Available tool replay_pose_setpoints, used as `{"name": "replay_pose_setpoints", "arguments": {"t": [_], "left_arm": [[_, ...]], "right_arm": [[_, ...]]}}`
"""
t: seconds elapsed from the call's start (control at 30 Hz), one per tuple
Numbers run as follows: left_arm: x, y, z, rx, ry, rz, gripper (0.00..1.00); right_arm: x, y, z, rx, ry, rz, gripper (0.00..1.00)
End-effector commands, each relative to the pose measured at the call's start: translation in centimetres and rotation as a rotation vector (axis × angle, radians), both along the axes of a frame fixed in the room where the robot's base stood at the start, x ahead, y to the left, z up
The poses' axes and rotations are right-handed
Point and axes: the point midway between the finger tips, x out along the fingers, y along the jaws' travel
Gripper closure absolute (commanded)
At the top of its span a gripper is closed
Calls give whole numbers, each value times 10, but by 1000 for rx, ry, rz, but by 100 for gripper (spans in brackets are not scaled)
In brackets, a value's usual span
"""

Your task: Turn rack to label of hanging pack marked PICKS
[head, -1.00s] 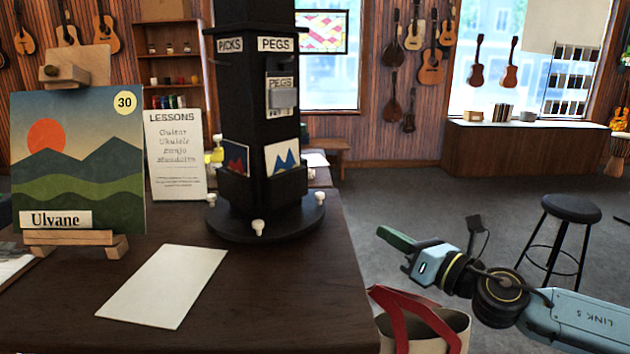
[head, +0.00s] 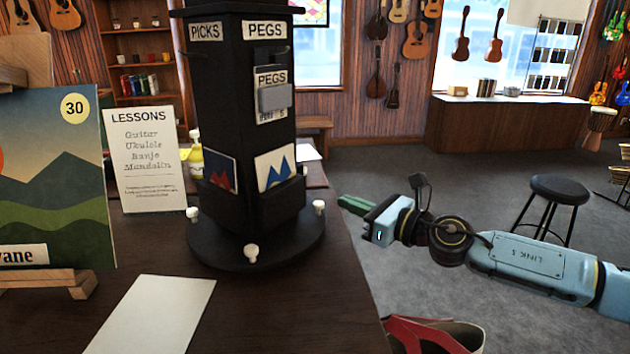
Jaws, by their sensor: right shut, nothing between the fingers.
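The black rotating rack (head: 222,115) stands on the dark counter on a round base with several white knobs (head: 251,253). Its right-hand face carries a PEGS sign (head: 265,29) and a hanging pack marked PEGS (head: 271,95). Its left-hand face carries a PICKS sign (head: 206,32) and shows no hanging pack from here. Cards with mountain shapes (head: 276,168) sit in pockets low on both faces. My right gripper (head: 355,204) is shut and empty, to the right of the rack's base, beyond the counter edge and apart from the rack. My left gripper is not in view.
A painting on a wooden easel (head: 55,170), a LESSONS sign (head: 145,160) and a blank white sheet (head: 155,315) are on the counter (head: 330,300) left of the rack. A bag with red handles (head: 435,336) is below my right arm. A black stool (head: 560,190) stands at right.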

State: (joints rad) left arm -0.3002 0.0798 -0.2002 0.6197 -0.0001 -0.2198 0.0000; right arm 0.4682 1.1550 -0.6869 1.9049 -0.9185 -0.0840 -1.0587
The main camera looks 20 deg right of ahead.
Motion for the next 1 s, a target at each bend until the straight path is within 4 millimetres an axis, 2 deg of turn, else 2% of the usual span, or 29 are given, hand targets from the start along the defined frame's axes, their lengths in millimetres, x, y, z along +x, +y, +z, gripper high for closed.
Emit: {"name": "replay_pose_setpoints", "arguments": {"t": [0.03, 0.2, 0.5, 1.0], "left_arm": [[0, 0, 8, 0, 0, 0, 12], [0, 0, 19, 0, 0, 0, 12], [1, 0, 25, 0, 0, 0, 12], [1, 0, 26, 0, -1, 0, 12]], "right_arm": [[8, 5, 5, 4, -3, 1, 100], [37, 21, 4, 5, -3, 0, 100], [75, 41, 1, 1, 0, 1, 100], [81, 45, 0, 0, 0, 1, 100]]}}
